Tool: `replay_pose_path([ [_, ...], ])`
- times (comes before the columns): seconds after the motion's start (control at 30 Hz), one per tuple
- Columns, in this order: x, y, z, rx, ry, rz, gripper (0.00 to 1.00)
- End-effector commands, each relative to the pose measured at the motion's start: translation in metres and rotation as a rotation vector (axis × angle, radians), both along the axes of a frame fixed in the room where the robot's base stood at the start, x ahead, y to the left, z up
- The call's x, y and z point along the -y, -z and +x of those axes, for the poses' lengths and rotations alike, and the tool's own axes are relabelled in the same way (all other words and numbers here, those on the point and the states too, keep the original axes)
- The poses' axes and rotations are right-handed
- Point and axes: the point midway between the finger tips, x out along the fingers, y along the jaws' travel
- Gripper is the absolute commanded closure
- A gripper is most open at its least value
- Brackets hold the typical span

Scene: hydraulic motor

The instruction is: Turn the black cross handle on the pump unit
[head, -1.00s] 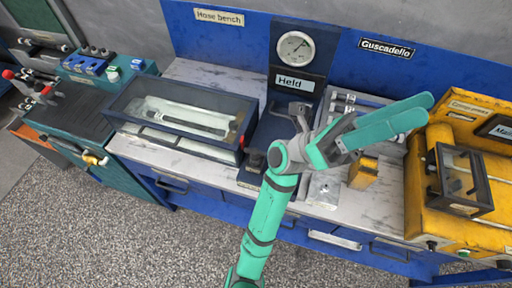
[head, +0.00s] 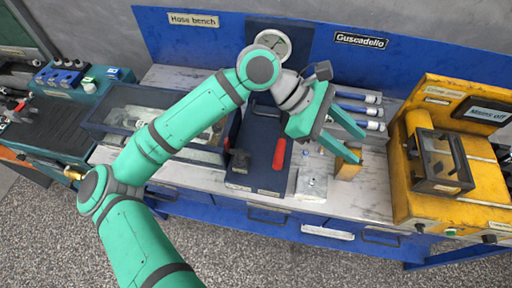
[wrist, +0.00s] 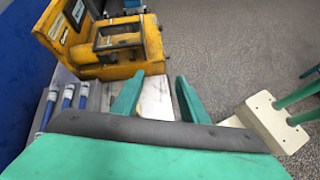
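No cross-shaped handle can be made out for sure. A small black knob (head: 239,160) stands on the dark panel (head: 240,182) in the middle of the bench; its shape is too small to tell. A red lever (head: 279,153) lies on the same panel, to the right of the knob. A round gauge (head: 272,42) stands behind, partly covered by my arm. My gripper (head: 358,142) is open and empty, over the right part of the bench, apart from knob and lever. Its two parted fingers show in the wrist view (wrist: 157,88), facing the yellow machine.
A yellow machine (head: 402,187) with a screen reading "Mains off" stands at right. A small yellow block (head: 348,168) lies below my fingers. Blue-and-white hoses (head: 358,110) lie behind. A dark-framed clear case (head: 105,112) is at left, partly behind my arm. Open floor lies in front.

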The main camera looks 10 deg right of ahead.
Motion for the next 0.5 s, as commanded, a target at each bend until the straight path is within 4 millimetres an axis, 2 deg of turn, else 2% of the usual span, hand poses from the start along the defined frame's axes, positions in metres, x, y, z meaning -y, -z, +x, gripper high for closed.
replay_pose_path([
  [0.2, -0.071, 0.042, 0.046, 0.184, -0.02, 0.326, 0.6],
  [0.33, -0.124, 0.055, 0.07, 0.267, -0.028, 0.521, 0.6],
  [0.5, -0.19, 0.059, 0.094, 0.338, -0.036, 0.736, 0.6],
])
